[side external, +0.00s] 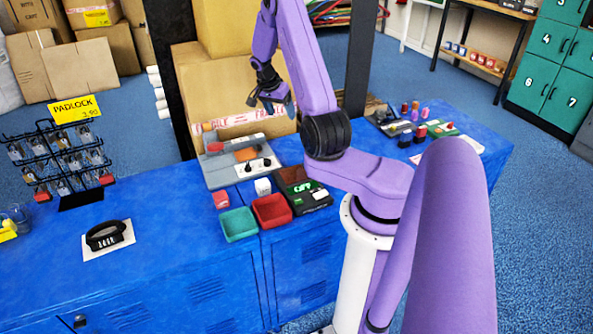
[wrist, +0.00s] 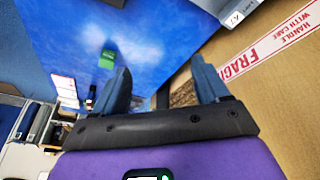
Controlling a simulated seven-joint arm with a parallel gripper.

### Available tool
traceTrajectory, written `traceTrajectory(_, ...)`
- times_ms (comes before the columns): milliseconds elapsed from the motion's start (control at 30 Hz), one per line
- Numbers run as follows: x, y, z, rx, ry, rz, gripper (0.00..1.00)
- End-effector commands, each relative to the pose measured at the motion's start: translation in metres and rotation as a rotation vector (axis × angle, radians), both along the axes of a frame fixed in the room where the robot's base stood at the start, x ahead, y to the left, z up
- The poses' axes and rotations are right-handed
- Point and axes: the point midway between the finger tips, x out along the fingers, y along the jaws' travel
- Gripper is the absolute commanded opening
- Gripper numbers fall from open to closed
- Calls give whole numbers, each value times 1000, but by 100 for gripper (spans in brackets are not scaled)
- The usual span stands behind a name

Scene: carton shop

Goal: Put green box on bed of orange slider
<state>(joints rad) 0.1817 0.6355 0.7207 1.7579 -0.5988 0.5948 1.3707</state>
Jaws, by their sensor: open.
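A small green box (wrist: 107,59) stands on the blue worktop in the wrist view, just beyond the left fingertip and apart from it. I cannot make it out in the side view, where my arm covers part of the worktop. The orange slider (side external: 246,154) sits on a grey board (side external: 222,172) at the middle of the worktop. Only a grey corner with a label shows at the top of the wrist view. My gripper (side external: 272,107) is open and empty, raised above the back edge near the cartons. Its spread fingers (wrist: 160,68) show in the wrist view.
A large carton (side external: 235,95) with red-and-white tape stands behind the grey board. A green tray (side external: 238,225), a red tray (side external: 272,211) and small blocks lie in front. Several small items crowd the worktop's right part. A padlock rack (side external: 60,160) stands left.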

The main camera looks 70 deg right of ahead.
Motion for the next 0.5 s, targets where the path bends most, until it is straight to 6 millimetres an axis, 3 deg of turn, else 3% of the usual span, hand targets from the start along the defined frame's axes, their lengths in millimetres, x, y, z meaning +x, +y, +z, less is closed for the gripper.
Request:
traceTrajectory(33, 15, 15, 8, 6, 5, 71, 74)
traceTrajectory(200, 54, 70, 30, 35, 30, 313, 74)
traceTrajectory(500, 84, 177, 64, 81, 79, 743, 74)
